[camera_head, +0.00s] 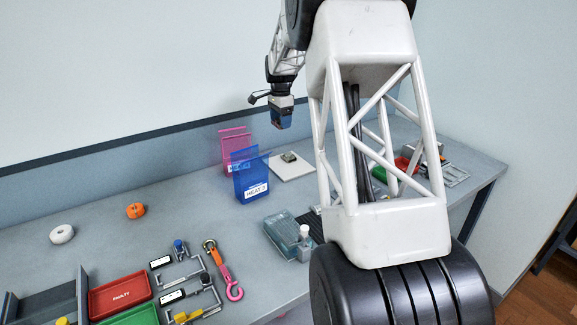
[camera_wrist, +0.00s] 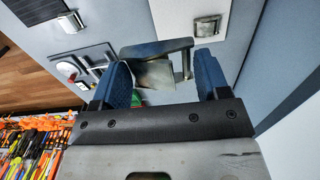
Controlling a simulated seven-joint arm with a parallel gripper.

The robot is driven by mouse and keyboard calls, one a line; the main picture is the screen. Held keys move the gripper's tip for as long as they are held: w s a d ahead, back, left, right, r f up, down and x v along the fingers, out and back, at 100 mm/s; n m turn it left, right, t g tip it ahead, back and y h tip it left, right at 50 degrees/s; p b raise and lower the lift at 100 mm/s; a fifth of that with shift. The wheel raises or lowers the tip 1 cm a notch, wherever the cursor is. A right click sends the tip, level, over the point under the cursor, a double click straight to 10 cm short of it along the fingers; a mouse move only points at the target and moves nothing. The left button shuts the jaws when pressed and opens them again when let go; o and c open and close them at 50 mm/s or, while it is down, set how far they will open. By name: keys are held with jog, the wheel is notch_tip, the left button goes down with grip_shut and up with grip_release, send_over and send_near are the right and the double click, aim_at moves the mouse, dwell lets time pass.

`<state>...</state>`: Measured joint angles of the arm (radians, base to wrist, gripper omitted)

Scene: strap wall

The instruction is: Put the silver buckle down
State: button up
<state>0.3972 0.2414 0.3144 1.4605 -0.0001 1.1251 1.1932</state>
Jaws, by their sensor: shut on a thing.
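My gripper (camera_head: 281,117) hangs above the back of the workbench, its blue fingers pointing down. In the wrist view my gripper (camera_wrist: 160,72) is shut on a grey metal piece, seemingly the silver buckle (camera_wrist: 155,72), with a dark bar along its far edge. The buckle is held clear of the bench; in the head view it is hardly visible. A white square pad (camera_head: 291,172) lies on the bench below, and it also shows in the wrist view (camera_wrist: 175,17). Another silver metal piece (camera_head: 288,157) rests on the pad and appears in the wrist view (camera_wrist: 207,26).
A blue holder marked HEAT 2 (camera_head: 250,178) and a pink holder (camera_head: 236,146) stand left of the pad. A clear teal box (camera_head: 283,231) is nearer. A red FAULTY tray (camera_head: 120,295) and hooks lie front left. The bench's left middle is mostly free.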

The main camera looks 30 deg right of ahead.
send_over(289, 170)
jog(key=f, duration=0.1)
notch_tip(289, 170, down, 11)
dwell(0.5)
jog(key=shift+w, duration=0.1)
jog(key=shift+f, duration=2.5)
jog(key=shift+f, duration=2.5)
jog(key=shift+f, duration=0.15)
